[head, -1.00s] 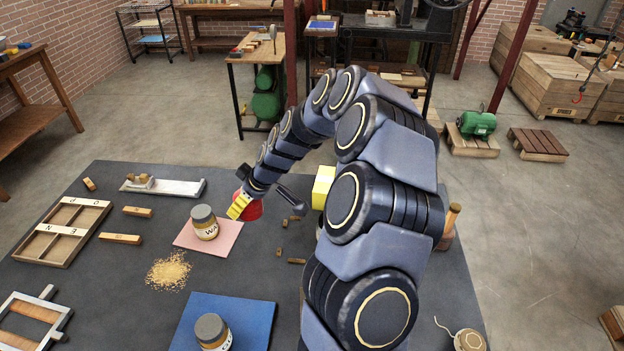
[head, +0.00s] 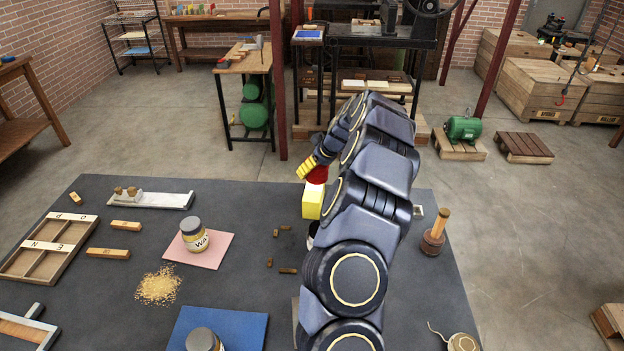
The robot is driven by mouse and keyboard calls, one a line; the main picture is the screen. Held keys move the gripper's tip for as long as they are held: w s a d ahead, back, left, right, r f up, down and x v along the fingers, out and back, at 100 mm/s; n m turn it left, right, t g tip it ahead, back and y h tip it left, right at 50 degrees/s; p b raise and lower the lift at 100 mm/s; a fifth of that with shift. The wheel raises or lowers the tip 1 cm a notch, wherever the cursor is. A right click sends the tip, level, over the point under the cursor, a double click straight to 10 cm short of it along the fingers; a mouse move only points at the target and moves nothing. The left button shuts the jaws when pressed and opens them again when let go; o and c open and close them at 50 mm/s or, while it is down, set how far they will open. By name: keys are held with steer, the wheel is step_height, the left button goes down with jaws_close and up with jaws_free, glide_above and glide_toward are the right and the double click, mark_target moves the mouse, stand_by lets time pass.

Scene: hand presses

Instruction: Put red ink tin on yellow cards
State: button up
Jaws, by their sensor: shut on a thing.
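My gripper (head: 314,171) is shut on the red ink tin (head: 319,175), with a yellow finger showing on its left side. Much of the tin is hidden by the finger and my arm. The yellow cards (head: 312,203) show as a bright yellow block directly below the tin in the picture, left of my forearm. The tin overlaps the top edge of the cards in this view. I cannot tell whether it touches them or hangs above or behind them. My arm hides the right side of the cards.
A jar (head: 194,236) stands on a pink sheet (head: 222,247), left of the cards. Another jar (head: 203,341) stands on a blue sheet (head: 253,328). Small type blocks (head: 288,270) lie before the cards. A wooden-handled tool (head: 434,234) stands right of my arm.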

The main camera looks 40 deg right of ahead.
glide_above(312, 186)
steer(key=f, duration=0.6)
steer(key=shift+s+a+f, duration=0.15)
steer(key=shift+s, duration=0.15)
steer(key=shift+w+d+f, duration=0.2)
steer(key=shift+w+f, duration=0.15)
steer(key=shift+f, duration=1.65)
steer(key=shift+f, duration=0.1)
steer(key=o, duration=1.2)
steer(key=shift+f, duration=0.1)
steer(key=v, duration=1.2)
steer(key=shift+a, duration=0.1)
